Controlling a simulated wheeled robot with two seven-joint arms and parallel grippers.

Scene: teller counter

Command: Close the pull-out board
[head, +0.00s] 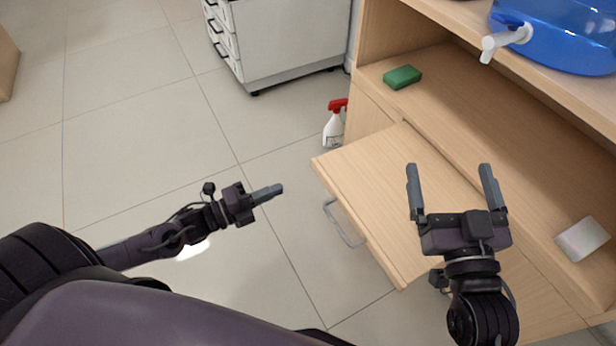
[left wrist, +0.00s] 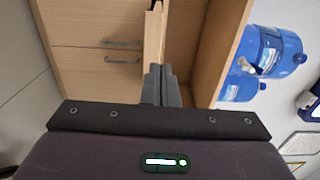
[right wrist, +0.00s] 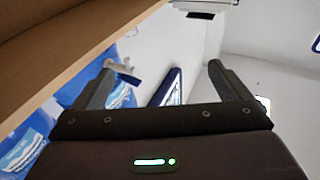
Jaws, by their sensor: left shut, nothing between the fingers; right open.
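The pull-out board (head: 365,170) sticks out from the wooden counter, with a metal handle (head: 342,224) below its front edge. In the left wrist view the board (left wrist: 153,35) shows edge-on as a light wooden strip. My left gripper (head: 280,190) is shut and empty, left of the board's front edge and apart from it, over the floor. In the left wrist view its fingers (left wrist: 160,78) are together. My right gripper (head: 452,172) is open and empty, and shows in front of the board's right part in the head view. The right wrist view shows its fingers (right wrist: 160,80) spread.
A green sponge (head: 402,77) and a white box-like item (head: 583,239) lie on the counter's shelf. A blue water jug (head: 560,38) stands on the upper level. A red-and-white spray bottle (head: 335,125) and a white drawer cabinet (head: 290,45) stand on the floor. Floor to the left is clear.

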